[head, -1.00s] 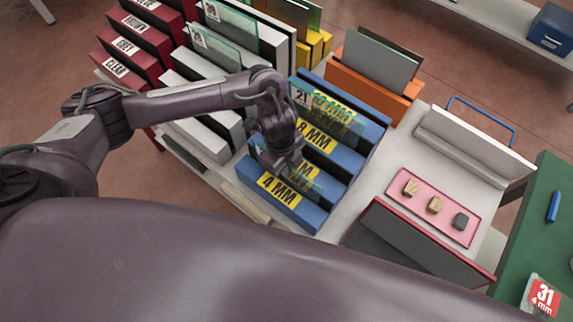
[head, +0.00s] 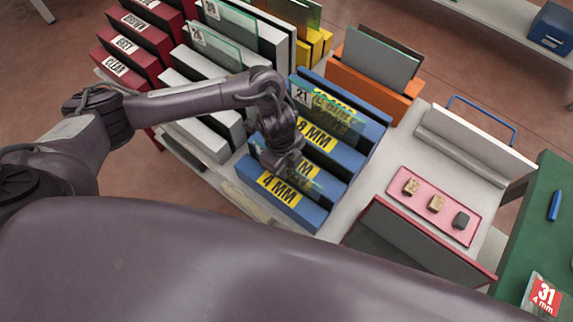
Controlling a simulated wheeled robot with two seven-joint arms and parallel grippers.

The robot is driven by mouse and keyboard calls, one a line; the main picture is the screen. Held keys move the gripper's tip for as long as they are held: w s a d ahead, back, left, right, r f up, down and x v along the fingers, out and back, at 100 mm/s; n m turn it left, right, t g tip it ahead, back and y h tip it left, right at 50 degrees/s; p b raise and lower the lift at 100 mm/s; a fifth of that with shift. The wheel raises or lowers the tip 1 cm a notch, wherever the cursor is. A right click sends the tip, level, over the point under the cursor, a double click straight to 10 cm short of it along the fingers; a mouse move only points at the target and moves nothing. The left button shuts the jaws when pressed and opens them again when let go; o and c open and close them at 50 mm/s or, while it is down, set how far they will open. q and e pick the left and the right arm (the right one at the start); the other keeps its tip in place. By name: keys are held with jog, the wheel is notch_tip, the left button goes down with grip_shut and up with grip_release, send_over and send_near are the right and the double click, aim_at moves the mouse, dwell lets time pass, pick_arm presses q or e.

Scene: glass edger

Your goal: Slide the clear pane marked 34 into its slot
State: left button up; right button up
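The blue rack (head: 309,215) stands in the middle, with slots labelled 4 MM, 8 MM and others partly covered. My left gripper (head: 284,168) hangs over its front slots, fingers pointing down. A clear pane (head: 325,184) stands in the slot behind the 4 MM block, right beside the gripper. The gripper and wrist hide its left part, and I can read no number 34 on it. I cannot tell whether the fingers are shut on it. Another clear pane marked 21 (head: 301,95) stands in a slot further back. My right gripper is out of view.
White slots (head: 205,132) and red blocks (head: 118,68) labelled CLEAR, GREY and BROWN lie left. An orange rack (head: 365,92) stands behind. A pink tray (head: 436,190) with small blocks lies right.

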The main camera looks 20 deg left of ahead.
pick_arm(q)
jog(key=shift+o, duration=0.7)
notch_tip(320, 180, up, 8)
jog(key=a, duration=0.1)
jog(key=shift+f+p, duration=0.15)
jog(key=shift+p, duration=0.25)
